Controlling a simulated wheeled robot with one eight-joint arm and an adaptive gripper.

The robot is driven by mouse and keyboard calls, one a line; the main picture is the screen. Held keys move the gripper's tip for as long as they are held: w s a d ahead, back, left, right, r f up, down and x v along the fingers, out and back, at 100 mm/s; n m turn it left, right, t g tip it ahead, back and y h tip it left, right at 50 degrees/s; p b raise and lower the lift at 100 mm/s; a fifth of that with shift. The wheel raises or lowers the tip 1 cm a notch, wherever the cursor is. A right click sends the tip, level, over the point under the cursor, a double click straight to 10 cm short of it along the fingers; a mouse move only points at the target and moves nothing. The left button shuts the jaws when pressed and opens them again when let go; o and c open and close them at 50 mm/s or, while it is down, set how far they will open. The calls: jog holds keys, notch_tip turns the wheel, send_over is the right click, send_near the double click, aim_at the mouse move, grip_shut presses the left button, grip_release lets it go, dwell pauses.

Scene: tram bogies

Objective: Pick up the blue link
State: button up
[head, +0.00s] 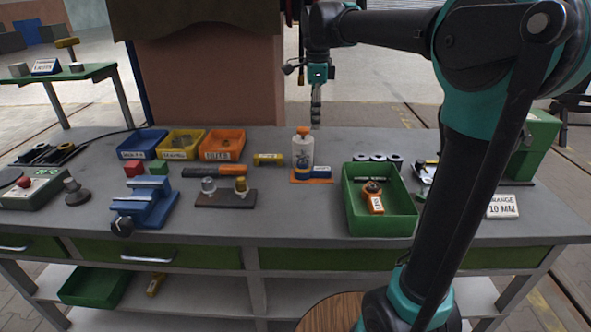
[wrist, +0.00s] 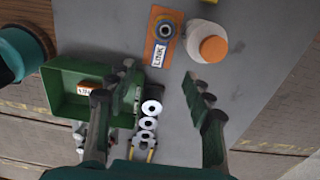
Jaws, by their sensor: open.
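The blue link (head: 321,172) lies on an orange base (head: 298,180) on the bench, just right of a white bottle with an orange cap (head: 303,152). In the wrist view its round blue end (wrist: 166,29) shows on the orange base, above a white "LINK" label (wrist: 158,56). My gripper (head: 316,108) hangs above the back of the bench, pointing down. In the wrist view my gripper (wrist: 160,82) is open and empty, its fingers apart with the link beyond them, near the top of the picture. The gripper is not touching the link.
A green bin (head: 350,218) holding an orange labelled part (head: 374,202) stands right of the link. Several round washers (wrist: 149,122) lie behind the bin. Blue, yellow and orange (head: 222,146) small bins stand at the back left. Bare bench lies in front of the link.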

aim_at(313, 168)
notch_tip(313, 168, down, 17)
jog(key=shift+w+f, duration=0.15)
dwell(0.5)
grip_shut()
dwell(0.3)
